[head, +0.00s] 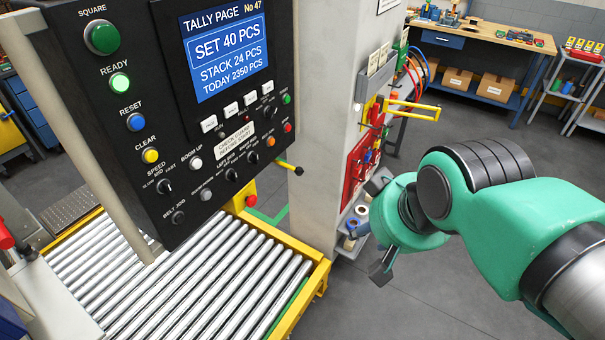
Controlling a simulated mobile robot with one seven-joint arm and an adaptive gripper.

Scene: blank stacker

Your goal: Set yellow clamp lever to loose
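A short lever (288,166) with a yellow shaft and a black knob sticks out to the right below the control panel's lower right corner. It may be the clamp lever, but no label for it is readable. Its knob overlaps the grey column's edge in the picture. My gripper (376,230) is at the right of the column, pointing left. Its two dark fingers are spread wide apart, with nothing visible between them. It is well to the right of the lever and lower in the picture, touching neither it nor the panel.
The black control panel (122,128) hangs over the roller conveyor (190,285) with its yellow frame. The grey column (318,120) stands between panel and gripper. A yellow bar (412,106) sticks out right of the column, above a red tool board (358,165). Floor at lower right is clear.

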